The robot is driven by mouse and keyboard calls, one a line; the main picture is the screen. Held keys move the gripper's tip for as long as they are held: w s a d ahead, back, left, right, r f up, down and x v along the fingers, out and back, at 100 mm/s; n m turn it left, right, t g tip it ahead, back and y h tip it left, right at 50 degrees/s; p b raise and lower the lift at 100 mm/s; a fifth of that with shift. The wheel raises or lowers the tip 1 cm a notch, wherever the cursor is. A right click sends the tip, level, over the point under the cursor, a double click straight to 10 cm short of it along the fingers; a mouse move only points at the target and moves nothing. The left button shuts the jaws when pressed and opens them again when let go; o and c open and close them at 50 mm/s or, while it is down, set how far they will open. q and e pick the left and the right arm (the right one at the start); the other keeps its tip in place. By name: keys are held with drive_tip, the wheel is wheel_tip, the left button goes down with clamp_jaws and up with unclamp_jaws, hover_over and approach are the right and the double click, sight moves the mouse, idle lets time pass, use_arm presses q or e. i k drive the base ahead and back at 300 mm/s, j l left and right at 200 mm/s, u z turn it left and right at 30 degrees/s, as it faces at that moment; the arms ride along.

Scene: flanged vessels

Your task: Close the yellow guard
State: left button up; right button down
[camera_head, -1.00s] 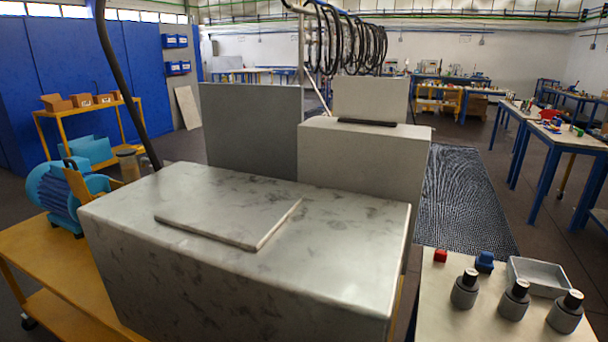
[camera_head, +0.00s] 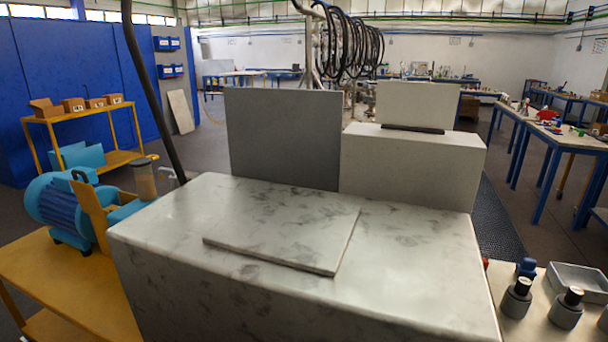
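A yellow guard (camera_head: 93,208) stands as a tilted, raised plate at the left, between a blue finned motor (camera_head: 58,208) and a smaller blue body (camera_head: 130,208) on a yellow cart. Its lower end is partly hidden, and I cannot see a hinge or latch. Neither of my grippers is in view, and nothing of mine is seen touching the guard.
A large marbled block (camera_head: 200,262) with a flat slab fills the middle. The yellow cart top (camera_head: 55,275) is partly bare. Grey panels (camera_head: 283,138) stand behind. A right-hand table holds dark-capped grey bottles (camera_head: 516,298) and a grey tray (camera_head: 580,277).

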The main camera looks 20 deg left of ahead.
sight(85, 193)
drive_tip(key=j+z, duration=0.1)
drive_tip(key=j, duration=1.85)
drive_tip(key=j+u, duration=0.1)
drive_tip(key=j, duration=0.85)
drive_tip(key=i+j+u, duration=0.15)
drive_tip(key=j, duration=0.8)
